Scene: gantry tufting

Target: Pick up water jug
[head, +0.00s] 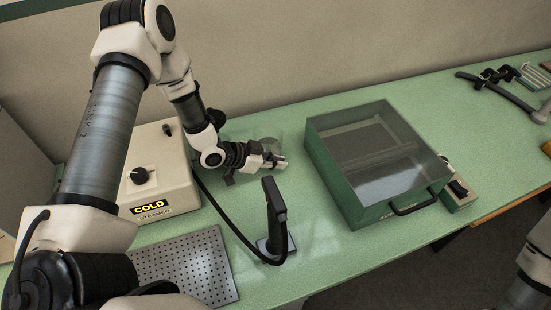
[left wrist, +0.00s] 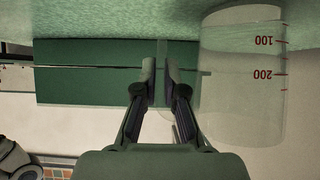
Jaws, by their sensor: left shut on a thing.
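The water jug (head: 267,145) is clear and faint in the head view, standing on the green table behind my left gripper (head: 274,163). In the left wrist view the jug (left wrist: 243,85) is at the right, see-through with red marks reading 100 and 200, and looks upside down in that picture. My left gripper (left wrist: 160,88) is shut on the jug's clear handle, which shows between and beside the fingers. The jug's base is partly hidden in the head view. Part of my right arm shows at the right edge, but its gripper is out of view.
A green glass-topped box (head: 342,185) with a black handle stands right of the jug. A beige unit labelled COLD (head: 165,180) is at the left. A black stand (head: 274,215) with a cable and a perforated plate (head: 190,270) are in front. Tools (head: 505,90) lie far right.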

